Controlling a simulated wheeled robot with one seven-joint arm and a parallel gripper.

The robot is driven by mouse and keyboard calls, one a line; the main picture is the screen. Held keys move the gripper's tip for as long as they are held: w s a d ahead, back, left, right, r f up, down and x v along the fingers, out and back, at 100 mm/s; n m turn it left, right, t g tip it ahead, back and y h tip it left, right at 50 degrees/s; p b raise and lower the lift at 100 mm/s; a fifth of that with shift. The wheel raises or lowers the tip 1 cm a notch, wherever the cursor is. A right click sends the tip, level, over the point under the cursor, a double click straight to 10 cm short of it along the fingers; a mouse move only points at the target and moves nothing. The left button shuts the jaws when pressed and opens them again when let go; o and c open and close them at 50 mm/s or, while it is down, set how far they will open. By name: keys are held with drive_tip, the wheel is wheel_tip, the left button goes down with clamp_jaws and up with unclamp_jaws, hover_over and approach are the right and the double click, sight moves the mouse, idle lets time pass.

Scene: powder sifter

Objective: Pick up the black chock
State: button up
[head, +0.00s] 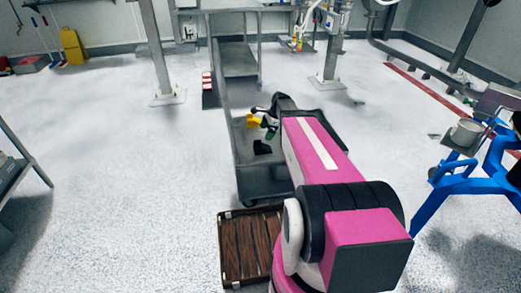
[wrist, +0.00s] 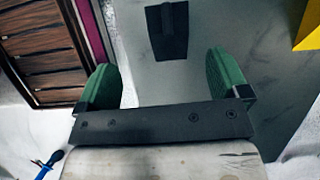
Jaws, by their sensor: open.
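The black chock (head: 262,147) lies on the grey flatbed cart (head: 264,179) in the head view, just in front of my gripper (head: 269,127). In the wrist view the black chock (wrist: 168,32) is a dark wedge shape with a narrower raised part, at the top centre. My gripper (wrist: 163,68) has two green fingers spread wide and nothing between them. The chock appears beyond the fingertips, roughly centred on the gap and apart from both fingers. The height between them is hard to judge.
A yellow object (head: 253,121) is on the cart behind the chock; a yellow piece (wrist: 309,25) shows at the wrist view's upper right. A brown slatted crate (head: 231,247) stands at the cart's near end. A blue frame (head: 452,185) is at right. Open floor lies left.

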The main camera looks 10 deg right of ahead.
sight(259, 145)
drive_tip(key=shift+m, duration=0.3)
drive_tip(key=x, duration=0.7)
drive_tip(key=w+x, duration=0.1)
drive_tip(key=x, duration=0.2)
drive_tip(key=shift+f, duration=0.4)
drive_tip(key=c, duration=1.1)
